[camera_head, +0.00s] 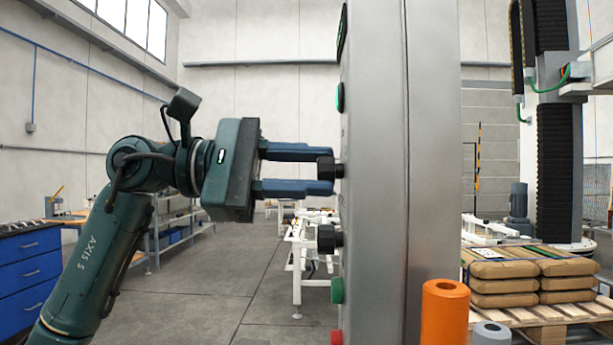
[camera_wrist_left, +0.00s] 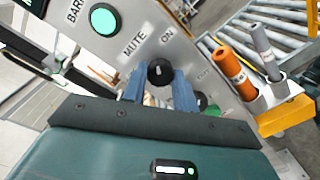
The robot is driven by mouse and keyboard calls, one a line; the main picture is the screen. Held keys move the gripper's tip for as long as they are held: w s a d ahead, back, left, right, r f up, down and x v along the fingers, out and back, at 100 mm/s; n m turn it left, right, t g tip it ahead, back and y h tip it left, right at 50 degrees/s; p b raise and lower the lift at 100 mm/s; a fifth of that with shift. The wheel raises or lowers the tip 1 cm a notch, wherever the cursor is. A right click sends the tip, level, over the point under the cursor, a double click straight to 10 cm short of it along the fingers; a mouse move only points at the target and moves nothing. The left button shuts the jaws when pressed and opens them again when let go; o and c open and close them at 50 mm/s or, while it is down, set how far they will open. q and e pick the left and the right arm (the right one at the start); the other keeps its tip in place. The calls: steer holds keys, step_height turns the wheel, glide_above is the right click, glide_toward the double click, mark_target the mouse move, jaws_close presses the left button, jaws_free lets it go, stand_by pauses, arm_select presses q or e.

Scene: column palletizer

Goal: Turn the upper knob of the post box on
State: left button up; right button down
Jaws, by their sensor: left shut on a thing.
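The post box (camera_head: 432,120) is a tall grey metal box seen nearly edge-on in the head view. Its upper knob (camera_head: 324,170) is black and sticks out to the left. My left gripper (camera_head: 332,171) is level with it, its blue fingers above and below, shut on the knob. In the left wrist view the upper knob (camera_wrist_left: 160,72) sits between the fingertips, beside printed words MUTE and ON. A pale mark shows on its face; its exact setting is hard to tell. A second black knob (camera_head: 327,238) is below. My right gripper is out of view.
A green button (camera_head: 337,290) and a red button (camera_head: 336,337) sit below the knobs. A lit green button (camera_wrist_left: 104,19) is above. An orange cylinder (camera_head: 445,312) stands near the box. Stacked sacks (camera_head: 505,275) lie on a pallet at right. Open floor lies behind my left arm.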

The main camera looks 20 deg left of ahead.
arm_select(q)
steer(key=shift+m, duration=0.6)
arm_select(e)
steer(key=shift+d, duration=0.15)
arm_select(q)
steer(key=o, duration=1)
steer(key=shift+c, duration=0.2)
steer(key=shift+a, duration=0.15)
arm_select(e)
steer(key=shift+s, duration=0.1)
arm_select(q)
steer(key=b+v, duration=0.1)
steer(key=v, duration=1.2)
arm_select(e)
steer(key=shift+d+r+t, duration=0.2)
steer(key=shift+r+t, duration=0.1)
